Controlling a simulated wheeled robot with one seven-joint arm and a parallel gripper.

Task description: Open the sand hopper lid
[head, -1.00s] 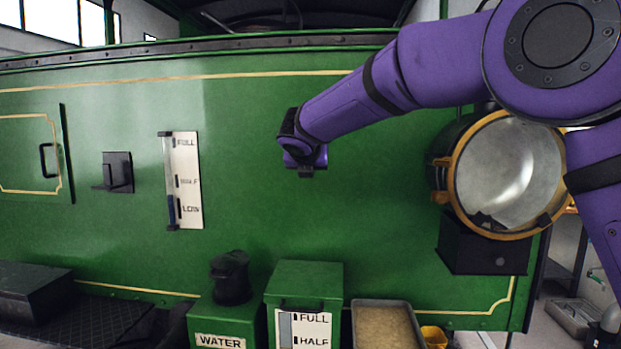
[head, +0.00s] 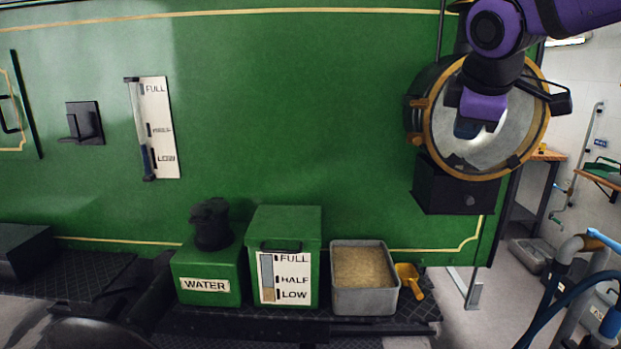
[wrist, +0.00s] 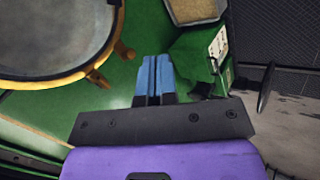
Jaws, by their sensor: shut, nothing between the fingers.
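The sand hopper (head: 286,271) is a green box with a FULL/HALF/LOW gauge on its white front plate. Its flat green lid (head: 285,219) is down, with a dark handle (head: 281,246) at the front edge. In the wrist view the hopper (wrist: 190,50) shows beyond my fingers, its label turned sideways. My gripper (wrist: 153,72) has its blue fingers together, with nothing between them. In the head view my gripper (head: 470,128) hangs in front of the round lamp, above and right of the hopper and apart from it; its fingertips are hard to make out there.
The brass-rimmed lamp (head: 428,125) juts out close behind my gripper. A grey sand tray (head: 364,301) and a yellow scoop (head: 410,282) stand right of the hopper. A green WATER box (head: 208,268) with a black cap stands left. The green wall above the hopper is bare.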

